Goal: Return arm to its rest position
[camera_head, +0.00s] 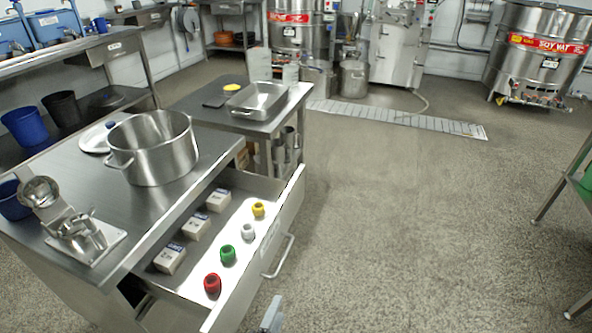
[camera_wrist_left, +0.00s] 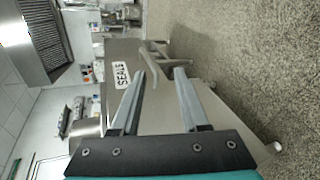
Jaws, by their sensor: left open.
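My left gripper (camera_head: 272,314) shows at the bottom edge of the head view, in front of the open drawer (camera_head: 277,222). In the left wrist view its two fingers (camera_wrist_left: 160,72) are apart with nothing held between them. The drawer's bar handle (camera_head: 280,257) lies beyond the fingertips and also shows in the left wrist view (camera_wrist_left: 152,62). In the head view the handle and gripper are apart. The drawer front carries a SEALS label (camera_wrist_left: 122,75). My right gripper is not in view.
The drawer holds white boxes (camera_head: 196,227) and red (camera_head: 212,283), green (camera_head: 228,254), white (camera_head: 248,231) and yellow (camera_head: 258,209) round pieces. A steel pot (camera_head: 153,150) stands on the table above. Floor (camera_head: 400,220) to the right is clear; a green-edged stand (camera_head: 582,185) is far right.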

